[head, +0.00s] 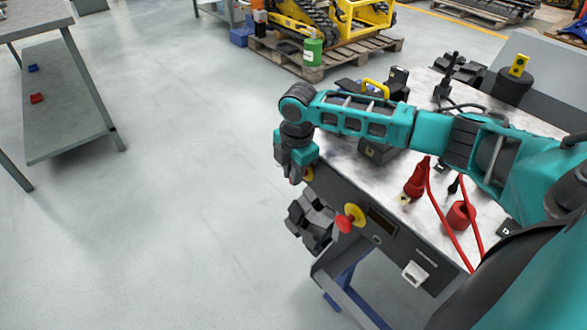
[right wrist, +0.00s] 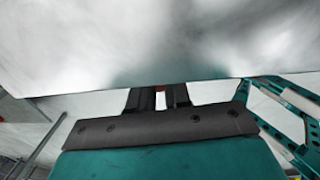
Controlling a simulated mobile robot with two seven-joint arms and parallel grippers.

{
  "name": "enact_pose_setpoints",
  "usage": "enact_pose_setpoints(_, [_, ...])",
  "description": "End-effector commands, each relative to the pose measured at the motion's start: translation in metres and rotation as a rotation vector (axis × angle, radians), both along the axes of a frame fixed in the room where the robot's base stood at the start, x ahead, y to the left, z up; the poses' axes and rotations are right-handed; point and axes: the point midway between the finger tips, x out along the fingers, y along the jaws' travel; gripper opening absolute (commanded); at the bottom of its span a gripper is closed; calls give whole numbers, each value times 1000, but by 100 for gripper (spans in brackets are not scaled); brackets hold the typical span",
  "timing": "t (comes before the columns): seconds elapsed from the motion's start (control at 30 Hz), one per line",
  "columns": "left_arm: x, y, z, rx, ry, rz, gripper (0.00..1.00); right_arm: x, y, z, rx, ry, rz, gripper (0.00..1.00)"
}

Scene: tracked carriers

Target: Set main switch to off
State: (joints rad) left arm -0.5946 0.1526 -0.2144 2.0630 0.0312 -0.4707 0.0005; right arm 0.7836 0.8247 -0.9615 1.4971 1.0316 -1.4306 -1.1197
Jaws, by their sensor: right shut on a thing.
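The main switch (head: 308,174) shows as a bit of yellow at the far left end of the grey control panel, mostly hidden by my right gripper (head: 297,178). This gripper reaches down in front of the panel and is shut on the switch's knob. In the right wrist view the two dark fingers (right wrist: 159,98) stand close together with a small reddish bit (right wrist: 160,88) between them. The switch's exact angle is hidden. My left gripper is not in view.
A red mushroom button (head: 344,223) on a yellow disc, a dark display (head: 382,222) and a white fitting (head: 415,273) sit along the panel. Black track blocks (head: 310,221) project beside it. Red cables (head: 445,223) lie on top.

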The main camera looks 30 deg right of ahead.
Motion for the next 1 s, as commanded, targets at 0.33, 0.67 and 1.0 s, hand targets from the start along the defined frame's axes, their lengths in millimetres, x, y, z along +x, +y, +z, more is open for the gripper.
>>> enact_pose_setpoints(0.33, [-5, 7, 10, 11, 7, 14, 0, 1, 0, 1, -9, 93, -1, 0])
enact_pose_setpoints(0.67, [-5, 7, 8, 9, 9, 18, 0, 1, 0, 0, -8, 93, 0, 26])
enact_pose_setpoints(1.0, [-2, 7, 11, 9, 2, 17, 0, 1, 0, 1, -7, 92, 0, 38])
